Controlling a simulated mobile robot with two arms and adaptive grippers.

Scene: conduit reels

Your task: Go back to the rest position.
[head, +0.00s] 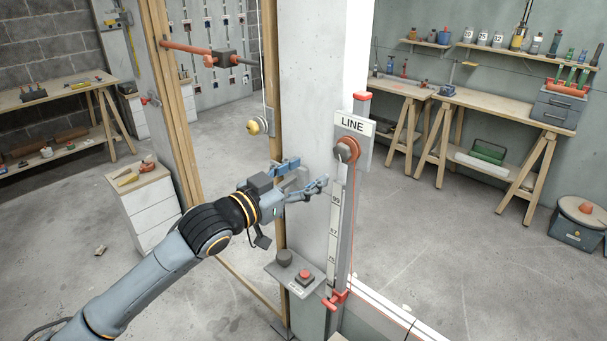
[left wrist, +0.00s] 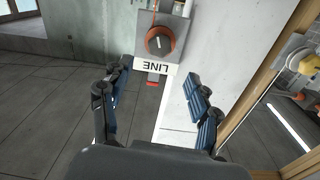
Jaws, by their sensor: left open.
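My left gripper (head: 304,178) is open and empty in front of the white wall post, beside the LINE station. In the left wrist view its two blue-padded fingers (left wrist: 158,100) stand wide apart with nothing between them. The LINE sign (head: 352,125) sits above a reel with an orange rim and grey knob (head: 347,150); the knob also shows in the left wrist view (left wrist: 159,41). An orange line runs down from the reel along a numbered scale (head: 333,232). The fingers appear apart from the reel. My right gripper is not in view.
Below the gripper, a small shelf (head: 292,289) carries a red button (head: 305,274) and a dark knob. A wooden post (head: 270,90) stands left of the wall. A white drawer cabinet (head: 145,208) is at left; workbenches (head: 500,106) stand at the back right. The right floor is mostly clear.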

